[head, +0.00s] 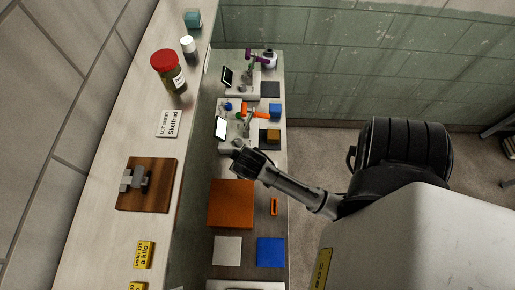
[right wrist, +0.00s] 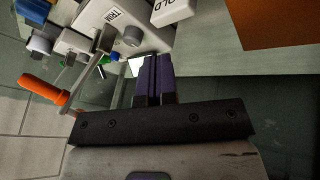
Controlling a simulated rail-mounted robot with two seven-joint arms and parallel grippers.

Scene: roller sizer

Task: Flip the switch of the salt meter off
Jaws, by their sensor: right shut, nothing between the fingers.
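Two bench devices stand on the lower shelf in the head view, a near one with an orange lever (head: 252,110) and a far one with a purple part (head: 262,54). No legible name tells me which is the salt meter. My right gripper (head: 236,160) is at the near device's front side. In the right wrist view its purple fingers (right wrist: 154,62) are shut and empty, close to a white housing (right wrist: 92,22) marked TRIM. A grey knob (right wrist: 132,36), an orange handle (right wrist: 43,90) and a white block marked OLD (right wrist: 172,10) show there. I cannot make out the switch.
The lower shelf holds an orange mat (head: 230,203), an orange item (head: 274,206), a white square (head: 227,250) and a blue square (head: 270,252). The upper ledge holds a red-lidded jar (head: 168,72) and a wooden board (head: 147,198). Open floor lies right of the shelf.

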